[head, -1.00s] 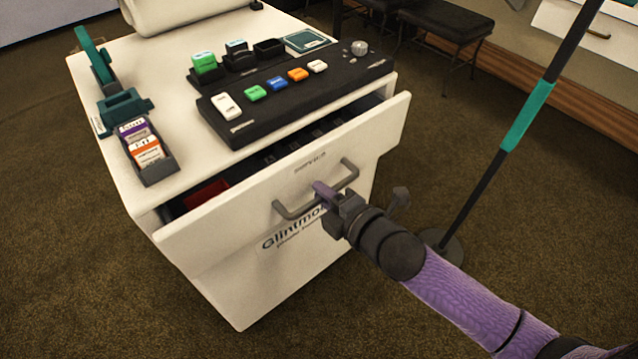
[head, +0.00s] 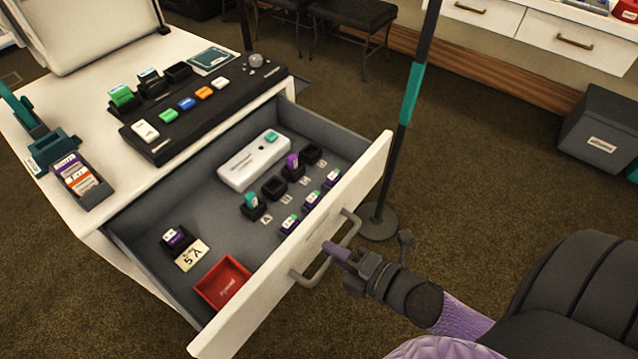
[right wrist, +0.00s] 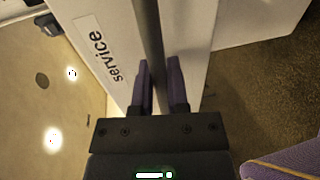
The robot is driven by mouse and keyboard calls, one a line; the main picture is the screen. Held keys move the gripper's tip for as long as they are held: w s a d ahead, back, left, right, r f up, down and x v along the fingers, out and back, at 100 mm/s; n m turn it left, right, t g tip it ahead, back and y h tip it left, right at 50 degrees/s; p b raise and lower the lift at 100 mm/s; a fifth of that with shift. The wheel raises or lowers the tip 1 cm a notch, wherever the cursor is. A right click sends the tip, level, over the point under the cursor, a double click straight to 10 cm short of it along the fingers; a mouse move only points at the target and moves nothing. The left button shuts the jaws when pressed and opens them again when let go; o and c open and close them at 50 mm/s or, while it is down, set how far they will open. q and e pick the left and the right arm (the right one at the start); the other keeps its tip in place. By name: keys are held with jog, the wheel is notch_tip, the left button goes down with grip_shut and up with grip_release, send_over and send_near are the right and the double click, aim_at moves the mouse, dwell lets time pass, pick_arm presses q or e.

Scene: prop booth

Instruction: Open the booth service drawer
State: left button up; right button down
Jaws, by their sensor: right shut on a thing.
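The service drawer (head: 345,187) of the white booth cabinet stands well open in the head view, its inside in plain sight. Its grey bar handle (head: 352,235) is on the front panel. My right gripper (head: 335,250) is shut on this handle. In the right wrist view the two purple fingers (right wrist: 160,88) stand on either side of the handle bar (right wrist: 150,45), beside the "service" label (right wrist: 101,50). My left gripper is not in view.
The drawer holds a white box (head: 254,160), a red tray (head: 222,284) and several small dark holders. A black button panel (head: 205,108) sits on the cabinet top. A black and teal pole (head: 412,92) stands just right of the drawer.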

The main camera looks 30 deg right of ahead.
jog(key=shift+s+d, duration=0.2)
jog(key=shift+s, duration=0.4)
jog(key=c, duration=0.7)
grip_release()
jog(key=shift+o, duration=0.2)
jog(key=p+v, duration=0.3)
jog(key=v, duration=0.7)
jog(key=shift+f, duration=0.1)
